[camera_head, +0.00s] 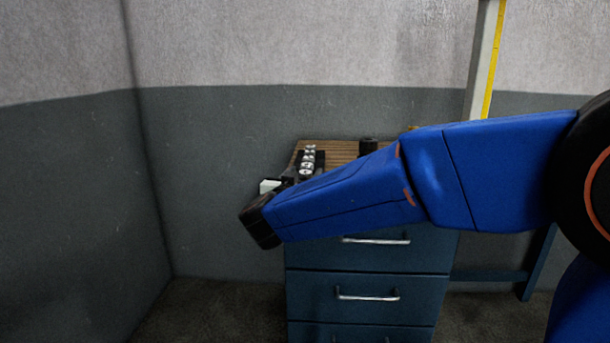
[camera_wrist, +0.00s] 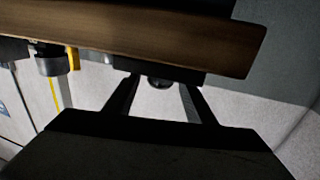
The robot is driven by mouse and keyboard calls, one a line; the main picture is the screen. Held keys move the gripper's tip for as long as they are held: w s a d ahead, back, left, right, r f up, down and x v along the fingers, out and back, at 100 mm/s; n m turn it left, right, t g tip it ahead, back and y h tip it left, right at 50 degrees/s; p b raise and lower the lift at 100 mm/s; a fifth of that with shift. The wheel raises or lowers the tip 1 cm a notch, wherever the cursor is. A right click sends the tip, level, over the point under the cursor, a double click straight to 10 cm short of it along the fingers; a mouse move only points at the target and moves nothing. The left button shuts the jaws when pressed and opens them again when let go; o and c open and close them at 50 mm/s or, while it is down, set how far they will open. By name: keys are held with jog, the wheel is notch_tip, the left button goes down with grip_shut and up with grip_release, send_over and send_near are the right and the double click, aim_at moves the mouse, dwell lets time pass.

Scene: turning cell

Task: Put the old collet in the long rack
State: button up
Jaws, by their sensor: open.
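The long rack (camera_head: 320,158) is a dark bar on the wooden top, with several shiny silver collets (camera_head: 307,167) in a row. In the wrist view the dark rack (camera_wrist: 190,75) shows end-on against the wood. A small dark rounded piece (camera_wrist: 160,83), perhaps a collet, sits at its middle; I cannot tell whether it is the old collet. My gripper (camera_wrist: 160,92) is open, its two fingers spread with that piece between their tips in the picture; contact cannot be told. In the head view my wrist mostly hides the gripper.
The wooden top (camera_head: 337,146) sits on a blue drawer cabinet (camera_head: 370,268). A black cylinder (camera_head: 368,146) stands at its back right; a dark cylinder (camera_wrist: 48,62) shows left in the wrist view. Walls are behind and left.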

jog(key=v, duration=1.1)
jog(key=w+d+r+n+y, duration=0.2)
jog(key=w+d+r+y, duration=0.1)
jog(key=d+y, duration=0.15)
jog(key=s+d+f+n+g+y, duration=0.2)
jog(key=s+d+n+g+y, duration=0.1)
jog(key=d+y, duration=0.25)
jog(key=s+d+f+m+g+h, duration=0.1)
jog(key=s+d+f+g+h, duration=0.2)
jog(key=s+d+f, duration=0.6)
jog(key=s+d+f+m+g+h, duration=0.1)
jog(key=s+d+f+g+h, duration=0.2)
jog(key=s+d+f+g, duration=0.3)
jog(key=s+d+f, duration=0.2)
jog(key=s+d, duration=0.3)
jog(key=s, duration=0.1)
jog(key=s+d+f, duration=0.2)
jog(key=s+d, duration=0.3)
jog(key=s, duration=0.2)
jog(key=shift+f+g, duration=0.35)
jog(key=shift+g, duration=0.05)
jog(key=shift+d, duration=0.1)
